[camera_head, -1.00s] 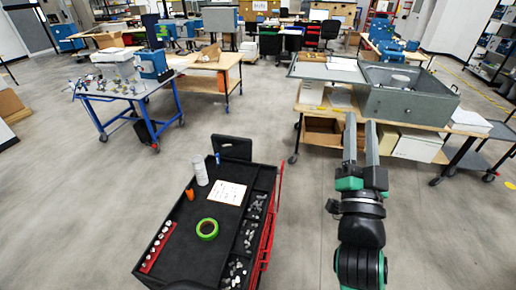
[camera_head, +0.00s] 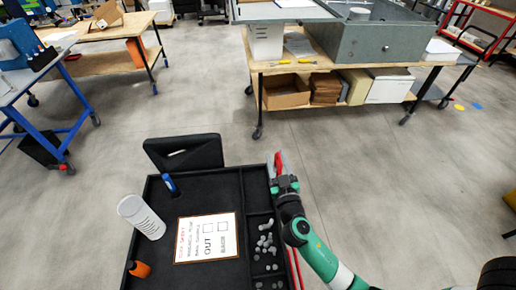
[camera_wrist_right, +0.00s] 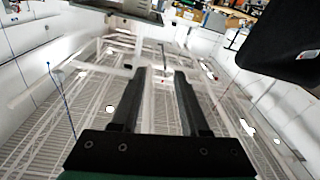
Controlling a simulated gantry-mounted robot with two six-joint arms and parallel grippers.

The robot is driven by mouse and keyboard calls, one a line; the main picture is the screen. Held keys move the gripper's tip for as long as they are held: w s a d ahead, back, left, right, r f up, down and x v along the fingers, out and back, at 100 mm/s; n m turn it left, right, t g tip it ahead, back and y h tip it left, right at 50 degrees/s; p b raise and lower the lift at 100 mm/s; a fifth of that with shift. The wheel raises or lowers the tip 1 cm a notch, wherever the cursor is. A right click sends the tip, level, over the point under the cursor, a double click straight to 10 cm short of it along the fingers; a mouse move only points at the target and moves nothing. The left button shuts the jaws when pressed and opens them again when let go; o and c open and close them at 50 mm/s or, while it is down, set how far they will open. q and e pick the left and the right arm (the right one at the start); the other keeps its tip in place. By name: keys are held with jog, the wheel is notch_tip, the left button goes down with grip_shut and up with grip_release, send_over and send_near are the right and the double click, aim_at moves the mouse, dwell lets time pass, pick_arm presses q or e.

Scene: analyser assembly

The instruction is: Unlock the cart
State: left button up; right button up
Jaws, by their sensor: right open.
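The cart (camera_head: 200,190) has a black tray top and a red right side (camera_head: 293,262); it stands at the bottom centre of the head view. A black panel (camera_head: 184,152) stands at its far edge. My right gripper (camera_head: 280,163) is at the cart's far right corner, beside the red edge; whether it touches cannot be told. In the right wrist view its two fingers (camera_wrist_right: 160,72) are apart with nothing between them. A dark block shows at that view's top right, its identity unclear. No lock is distinguishable. My left gripper is out of view.
On the cart are a white cylinder (camera_head: 141,217), a blue item (camera_head: 170,184), an orange item (camera_head: 139,269), a printed card (camera_head: 206,239) and grey pieces (camera_head: 266,243) in compartments. A wooden workbench (camera_head: 290,66) stands beyond. Floor between is clear.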

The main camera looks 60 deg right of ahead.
notch_tip(320, 180, down, 5)
jog(key=b, duration=0.2)
jog(key=g+b, duration=0.1)
jog(key=b, duration=0.1)
send_near(279, 154)
jog(key=x, duration=0.7)
jog(key=b+x, duration=0.1)
jog(key=x, duration=0.3)
jog(key=shift+w+d+f, duration=0.1)
jog(key=shift+d+f, duration=0.05)
jog(key=shift+f, duration=0.1)
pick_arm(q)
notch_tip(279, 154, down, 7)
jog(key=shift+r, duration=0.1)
pick_arm(e)
jog(key=shift+c, duration=0.2)
grip_shut()
